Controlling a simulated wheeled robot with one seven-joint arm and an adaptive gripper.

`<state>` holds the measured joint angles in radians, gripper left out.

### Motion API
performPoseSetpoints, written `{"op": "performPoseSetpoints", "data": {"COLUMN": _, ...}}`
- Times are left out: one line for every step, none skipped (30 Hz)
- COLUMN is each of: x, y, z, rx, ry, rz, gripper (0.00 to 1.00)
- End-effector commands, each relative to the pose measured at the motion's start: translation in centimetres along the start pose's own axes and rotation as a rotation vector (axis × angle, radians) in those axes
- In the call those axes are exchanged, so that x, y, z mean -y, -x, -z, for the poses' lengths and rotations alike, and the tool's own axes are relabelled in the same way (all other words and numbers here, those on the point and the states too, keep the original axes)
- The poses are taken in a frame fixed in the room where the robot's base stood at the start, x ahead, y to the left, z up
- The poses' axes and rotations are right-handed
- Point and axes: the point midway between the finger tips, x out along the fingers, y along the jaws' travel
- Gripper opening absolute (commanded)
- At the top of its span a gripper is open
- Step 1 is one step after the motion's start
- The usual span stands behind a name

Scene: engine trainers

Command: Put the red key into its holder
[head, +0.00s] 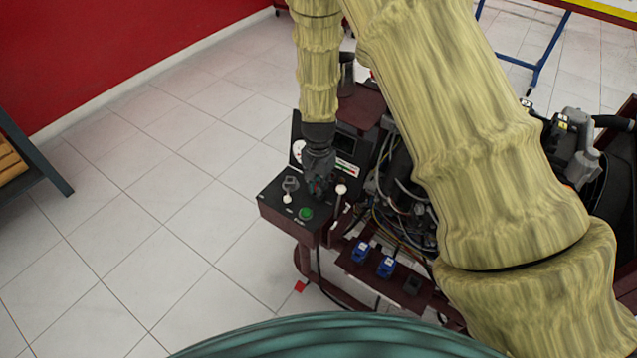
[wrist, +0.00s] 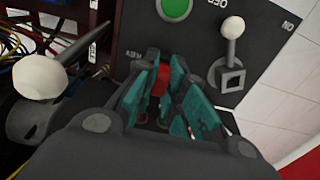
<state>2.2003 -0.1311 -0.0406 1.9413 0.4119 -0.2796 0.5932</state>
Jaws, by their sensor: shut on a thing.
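The red key (wrist: 161,80) shows in the wrist view between the teal pads of my gripper (wrist: 165,105), which is shut on it. In the head view my gripper (head: 319,187) points down over the dark control panel (head: 272,197), and the key is too small and covered to make out well. In the wrist view the panel (wrist: 205,65) has a lettered label beside the fingers that seems to read KEY. The key holder itself is hidden behind the fingers and key. I cannot tell whether the key touches it.
A green button (head: 305,213) and a toggle switch (head: 287,198) with a white knob stand on the panel. A white-knobbed lever (head: 341,189) stands close right of my gripper. Engine parts and cables (head: 400,190) lie further right. Tiled floor (head: 150,240) is clear at left.

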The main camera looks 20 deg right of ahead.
Motion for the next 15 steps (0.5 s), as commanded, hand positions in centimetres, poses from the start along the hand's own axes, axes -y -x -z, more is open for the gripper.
{"op": "performPoseSetpoints", "data": {"x": 0.00, "y": -0.12, "z": 0.00, "rx": 0.000, "ry": 0.000, "rz": 0.000, "gripper": 0.00}}
{"op": "performPoseSetpoints", "data": {"x": 0.00, "y": -0.16, "z": -0.01, "rx": 0.000, "ry": 0.000, "rz": 0.000, "gripper": 0.00}}
{"op": "performPoseSetpoints", "data": {"x": 0.00, "y": -0.18, "z": 0.00, "rx": 0.000, "ry": 0.000, "rz": 0.000, "gripper": 0.00}}
{"op": "performPoseSetpoints", "data": {"x": 0.00, "y": -0.19, "z": 0.00, "rx": 0.000, "ry": 0.000, "rz": 0.000, "gripper": 0.00}}
{"op": "performPoseSetpoints", "data": {"x": 0.00, "y": -0.19, "z": 0.00, "rx": 0.000, "ry": 0.000, "rz": 0.000, "gripper": 0.00}}
{"op": "performPoseSetpoints", "data": {"x": 0.00, "y": -0.19, "z": 0.00, "rx": 0.000, "ry": 0.000, "rz": 0.000, "gripper": 0.00}}
{"op": "performPoseSetpoints", "data": {"x": 0.01, "y": -0.18, "z": 0.00, "rx": 0.000, "ry": 0.000, "rz": 0.000, "gripper": 0.00}}
{"op": "performPoseSetpoints", "data": {"x": 0.00, "y": -0.19, "z": 0.00, "rx": 0.000, "ry": 0.000, "rz": 0.000, "gripper": 0.00}}
{"op": "performPoseSetpoints", "data": {"x": 0.00, "y": -0.19, "z": 0.00, "rx": 0.000, "ry": 0.000, "rz": 0.000, "gripper": 0.00}}
{"op": "performPoseSetpoints", "data": {"x": 0.00, "y": -0.18, "z": 0.00, "rx": 0.000, "ry": 0.000, "rz": 0.000, "gripper": 0.16}}
{"op": "performPoseSetpoints", "data": {"x": 0.00, "y": -0.18, "z": 0.00, "rx": 0.000, "ry": 0.000, "rz": 0.000, "gripper": 0.21}}
{"op": "performPoseSetpoints", "data": {"x": 0.00, "y": -0.18, "z": 0.00, "rx": 0.000, "ry": 0.000, "rz": 0.000, "gripper": 0.28}}
{"op": "performPoseSetpoints", "data": {"x": 0.00, "y": -0.18, "z": 0.00, "rx": 0.000, "ry": 0.000, "rz": 0.000, "gripper": 0.34}}
{"op": "performPoseSetpoints", "data": {"x": 0.00, "y": -0.18, "z": 0.00, "rx": 0.000, "ry": 0.000, "rz": 0.000, "gripper": 0.37}}
{"op": "performPoseSetpoints", "data": {"x": 0.00, "y": -0.18, "z": 0.00, "rx": 0.000, "ry": 0.000, "rz": 0.000, "gripper": 0.37}}
